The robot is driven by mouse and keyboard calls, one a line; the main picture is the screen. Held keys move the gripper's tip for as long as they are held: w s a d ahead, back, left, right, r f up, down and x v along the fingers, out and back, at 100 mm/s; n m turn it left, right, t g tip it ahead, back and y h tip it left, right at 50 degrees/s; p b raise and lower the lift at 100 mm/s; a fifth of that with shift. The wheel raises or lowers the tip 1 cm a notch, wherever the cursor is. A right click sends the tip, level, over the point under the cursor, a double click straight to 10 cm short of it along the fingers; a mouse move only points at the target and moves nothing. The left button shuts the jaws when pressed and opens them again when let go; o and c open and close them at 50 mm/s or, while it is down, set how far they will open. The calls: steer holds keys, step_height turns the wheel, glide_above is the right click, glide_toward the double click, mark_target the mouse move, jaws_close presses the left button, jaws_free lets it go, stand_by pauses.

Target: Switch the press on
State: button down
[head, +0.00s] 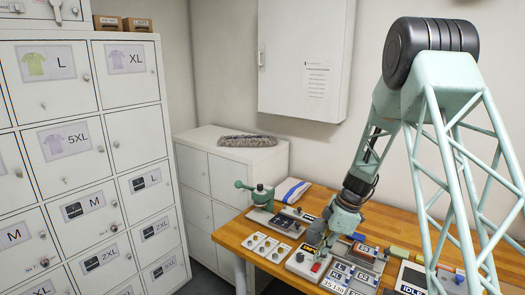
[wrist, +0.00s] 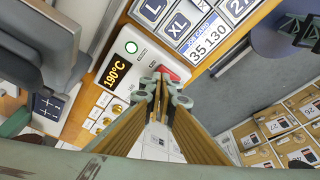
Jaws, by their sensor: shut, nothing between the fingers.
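In the head view my gripper (head: 322,241) is just above the box.
Size tiles and a job card (wrist: 209,35) lie beside the box. A grey slab (wrist: 45,45) rises on its other side. Lockers (head: 90,150) stand at the left.

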steer(key=shift+f+b, duration=0.95)
steer(key=shift+b, duration=0.1)
stand_by(1.3)
steer(key=shift+r, duration=3.55)
